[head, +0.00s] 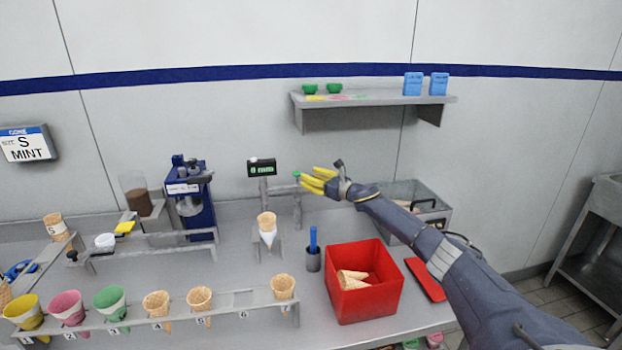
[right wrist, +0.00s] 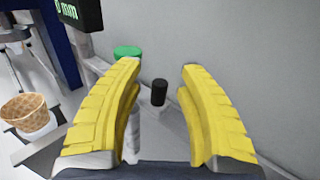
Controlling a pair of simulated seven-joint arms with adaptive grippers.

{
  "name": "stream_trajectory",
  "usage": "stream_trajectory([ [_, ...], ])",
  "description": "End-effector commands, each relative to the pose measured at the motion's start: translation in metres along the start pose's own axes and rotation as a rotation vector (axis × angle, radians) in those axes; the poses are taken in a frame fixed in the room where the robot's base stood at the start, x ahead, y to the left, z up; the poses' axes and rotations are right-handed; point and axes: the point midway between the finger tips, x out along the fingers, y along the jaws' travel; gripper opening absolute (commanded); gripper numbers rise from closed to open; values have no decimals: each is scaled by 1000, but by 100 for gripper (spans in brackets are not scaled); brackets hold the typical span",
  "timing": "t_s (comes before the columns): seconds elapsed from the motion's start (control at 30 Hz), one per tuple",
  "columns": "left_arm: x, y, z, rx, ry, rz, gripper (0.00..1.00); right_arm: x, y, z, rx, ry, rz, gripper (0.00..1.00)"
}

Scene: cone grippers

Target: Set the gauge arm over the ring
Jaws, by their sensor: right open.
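The gauge display (head: 262,168) reads 0 mm and stands on a grey post at the counter's back. Beside it is a grey stand with a green knob (head: 297,174). The green knob also shows in the right wrist view (right wrist: 128,51). A grey bar, seemingly the gauge arm (head: 283,189), runs near the stand. A wafer cone (head: 267,226) stands upright in a holder in front of the display, and its ring is largely hidden by the cone. My right gripper (head: 311,180) is open, just right of the green knob. A black cylinder (right wrist: 159,93) shows between its fingers, apart from both.
A red bin (head: 364,300) with cones and a cup with a blue tool (head: 313,257) stand in front. A numbered rack (head: 180,317) with several cones lines the front left. A blue press (head: 191,205) stands left; a shelf (head: 373,98) hangs above.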

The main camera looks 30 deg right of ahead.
Motion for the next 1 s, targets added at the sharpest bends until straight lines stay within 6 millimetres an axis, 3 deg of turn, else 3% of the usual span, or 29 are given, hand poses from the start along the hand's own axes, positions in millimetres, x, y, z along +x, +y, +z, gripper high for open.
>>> stream_trajectory([
  [0.07, 0, 0, 0, 0, 0, 0, 72, 0, 0, 0, 0, 0, 0, 39],
  [0.4, 0, 0, 0, 0, 0, 0, 72, 0, 0, 0, 0, 0, 0, 0],
  [1.0, 0, 0, 0, 0, 0, 0, 72, -3, 1, -1, -3, 6, -21, 0],
])
